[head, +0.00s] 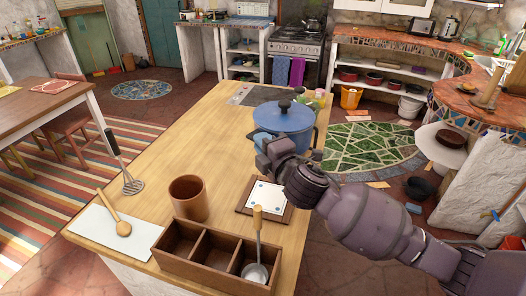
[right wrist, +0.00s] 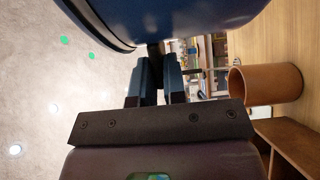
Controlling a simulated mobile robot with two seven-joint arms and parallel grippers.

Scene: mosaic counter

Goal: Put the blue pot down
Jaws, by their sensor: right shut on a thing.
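The blue pot (head: 284,121), with its lid and dark knob on, is upright over the wooden counter. My right gripper (head: 274,154) is at its near side, shut on a dark handle of the pot. In the right wrist view the fingers (right wrist: 157,82) close on a small dark part under the blue body (right wrist: 185,22). The gripper hides the pot's lower front, so I cannot tell whether its base touches the counter. A white tile trivet with a brown frame (head: 265,195) lies in front of the pot. My left gripper is not in view.
A brown cup (head: 188,198), a three-part wooden box (head: 196,262) with a ladle (head: 257,240), a whisk (head: 124,165) and a wooden spoon (head: 116,219) are on the near counter. The counter's left middle (head: 190,135) is clear.

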